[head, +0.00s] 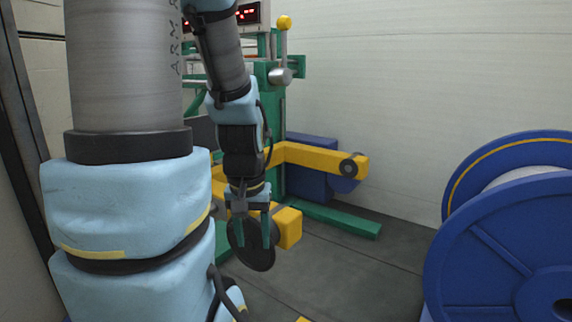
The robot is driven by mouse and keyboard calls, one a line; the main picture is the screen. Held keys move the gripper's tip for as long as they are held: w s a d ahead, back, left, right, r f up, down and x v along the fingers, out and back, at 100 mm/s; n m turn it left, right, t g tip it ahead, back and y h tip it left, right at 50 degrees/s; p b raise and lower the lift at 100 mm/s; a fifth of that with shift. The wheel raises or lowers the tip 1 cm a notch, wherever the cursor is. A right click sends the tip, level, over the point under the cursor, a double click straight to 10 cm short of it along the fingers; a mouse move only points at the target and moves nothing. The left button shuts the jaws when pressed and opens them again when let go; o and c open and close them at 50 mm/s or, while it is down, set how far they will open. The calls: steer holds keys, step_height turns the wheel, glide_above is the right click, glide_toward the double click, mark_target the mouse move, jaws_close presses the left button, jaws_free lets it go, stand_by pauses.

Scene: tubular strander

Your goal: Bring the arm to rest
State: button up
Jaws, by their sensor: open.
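My gripper (254,241) hangs at the end of my arm, left of the picture's middle, pointing down. Its two green fingers are apart. A dark round disc (259,258) shows behind and between the fingers; I cannot tell whether they touch it. My arm's large grey and light-blue links fill the left of the view and hide part of the machine behind.
A green machine frame (345,221) with a yellow arm (325,159) stands behind my gripper. A large blue reel (497,250) stands at the right. A yellow-knobbed lever (284,24) is at the top. Dark floor (360,270) lies clear between machine and reel.

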step_height(320, 180, up, 36)
steer(key=p, duration=3.4)
steer(key=shift+p, duration=0.3)
